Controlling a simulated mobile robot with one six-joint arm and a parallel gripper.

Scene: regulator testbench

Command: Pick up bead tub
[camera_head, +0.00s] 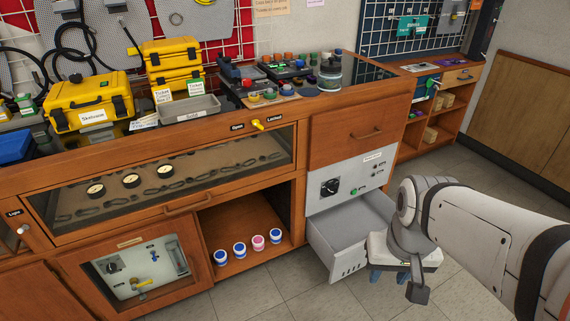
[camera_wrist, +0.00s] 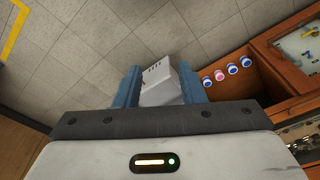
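Several small tubs stand in the open lower cubby in the head view: blue ones (camera_head: 239,249) and a pink one (camera_head: 258,243), each with white on it. They also show at the right in the wrist view, the pink one (camera_wrist: 219,75) among the blue ones (camera_wrist: 232,69). I cannot read which is the bead tub. A clear jar (camera_head: 330,76) with a dark lid stands on the counter. My gripper (camera_wrist: 160,90) is open and points down, to the right of the tubs in the head view, apart from them. Nothing shows held between its fingers.
A grey drawer (camera_head: 347,248) is pulled out between the cubby and my gripper; its visible inside looks empty. A cabinet door with a window (camera_head: 139,270) is left of the cubby. Yellow cases (camera_head: 92,100) and a grey tray (camera_head: 189,109) crowd the counter. The tiled floor is clear.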

